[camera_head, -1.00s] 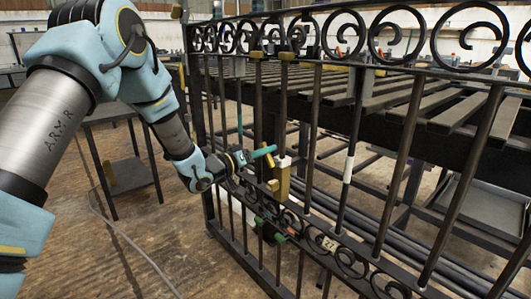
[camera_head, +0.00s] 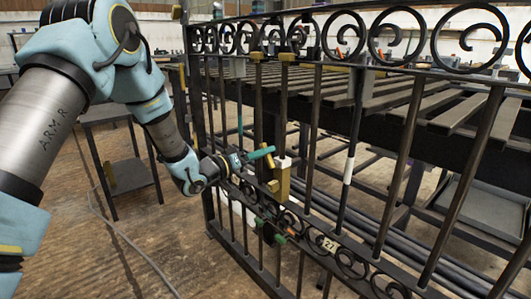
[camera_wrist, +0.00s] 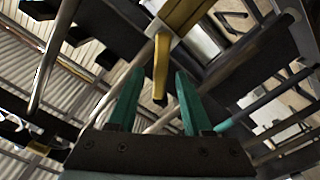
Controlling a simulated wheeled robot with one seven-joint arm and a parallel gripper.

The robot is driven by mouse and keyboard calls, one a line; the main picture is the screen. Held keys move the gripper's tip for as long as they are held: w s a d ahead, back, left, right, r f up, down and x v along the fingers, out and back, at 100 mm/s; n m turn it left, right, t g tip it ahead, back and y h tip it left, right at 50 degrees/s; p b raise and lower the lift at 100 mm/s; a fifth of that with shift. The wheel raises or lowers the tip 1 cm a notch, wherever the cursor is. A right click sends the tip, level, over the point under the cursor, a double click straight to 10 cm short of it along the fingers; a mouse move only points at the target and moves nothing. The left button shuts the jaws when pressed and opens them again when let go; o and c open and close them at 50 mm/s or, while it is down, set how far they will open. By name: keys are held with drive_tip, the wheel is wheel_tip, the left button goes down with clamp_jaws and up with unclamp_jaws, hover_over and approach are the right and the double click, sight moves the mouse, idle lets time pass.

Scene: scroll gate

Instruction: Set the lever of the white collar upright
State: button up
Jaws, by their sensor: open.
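A white collar (camera_head: 283,161) shows at the top of a brass block on a dark upright bar of the gate; in the wrist view the collar (camera_wrist: 155,27) is partly hidden. A yellow lever (camera_wrist: 161,66) sticks out beside it, pointing down the wrist picture toward my gripper. In the head view a short yellow lever (camera_head: 272,186) shows at the block's left side. My gripper (camera_wrist: 158,76) is open, its green fingers on either side of the lever's end, with gaps on both sides. In the head view my gripper (camera_head: 265,154) is just left of the collar; contact is not visible.
The brass block (camera_head: 281,184) sits below the collar; it also shows in the wrist view (camera_wrist: 186,13). The black gate (camera_head: 315,100) has close upright bars and scrolls. A slatted rack (camera_head: 400,95) stands behind it. A small side table (camera_head: 128,172) is at left.

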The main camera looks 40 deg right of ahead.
drive_tip(key=a, duration=0.9)
drive_tip(key=shift+w, duration=0.2)
drive_tip(key=shift+a, duration=0.1)
